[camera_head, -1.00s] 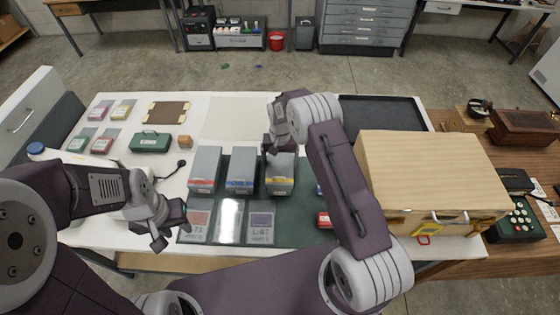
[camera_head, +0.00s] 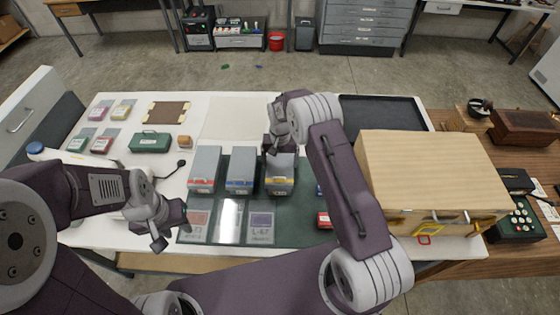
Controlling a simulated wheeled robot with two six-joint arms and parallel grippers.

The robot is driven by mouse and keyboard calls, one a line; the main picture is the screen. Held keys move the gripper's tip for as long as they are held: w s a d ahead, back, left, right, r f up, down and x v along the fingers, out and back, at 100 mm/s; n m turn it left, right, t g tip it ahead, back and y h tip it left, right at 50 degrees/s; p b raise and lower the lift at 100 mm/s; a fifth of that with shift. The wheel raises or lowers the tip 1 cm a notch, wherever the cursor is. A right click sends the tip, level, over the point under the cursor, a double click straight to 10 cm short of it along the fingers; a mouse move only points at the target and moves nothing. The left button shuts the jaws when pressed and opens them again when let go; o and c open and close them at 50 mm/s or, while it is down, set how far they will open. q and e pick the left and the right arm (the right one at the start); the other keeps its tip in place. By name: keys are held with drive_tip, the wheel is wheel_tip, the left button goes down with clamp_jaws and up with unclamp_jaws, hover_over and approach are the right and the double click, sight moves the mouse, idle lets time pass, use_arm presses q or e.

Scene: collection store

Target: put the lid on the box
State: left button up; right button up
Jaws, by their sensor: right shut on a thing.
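Three grey boxes stand in a row on the dark green mat (camera_head: 200,231): one with a red band (camera_head: 204,170), one with a blue band (camera_head: 241,171) and one with a yellow band (camera_head: 280,175). My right gripper (camera_head: 275,150) is at the far top end of the yellow-banded one and is shut on its grey lid. The fingertips are partly hidden by the wrist. I cannot tell how closely that lid sits on the box beneath. My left gripper (camera_head: 170,235) is open and empty over the table's front edge, left of the mat.
A large wooden case (camera_head: 425,165) stands right of my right arm, with a black tray (camera_head: 385,112) behind it. A green case (camera_head: 150,142), small coloured boxes and a brown board (camera_head: 168,112) lie at left. A cream sheet (camera_head: 232,117) lies clear behind the row.

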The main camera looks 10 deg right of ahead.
drive_tip(key=shift+f+b, duration=0.75)
drive_tip(key=shift+f, duration=0.25)
idle(0.6)
drive_tip(key=o, duration=1.1)
wheel_tip(320, 180, up, 8)
drive_tip(key=shift+r+b, duration=0.2)
drive_tip(key=shift+b, duration=1.05)
drive_tip(key=shift+r, duration=0.4)
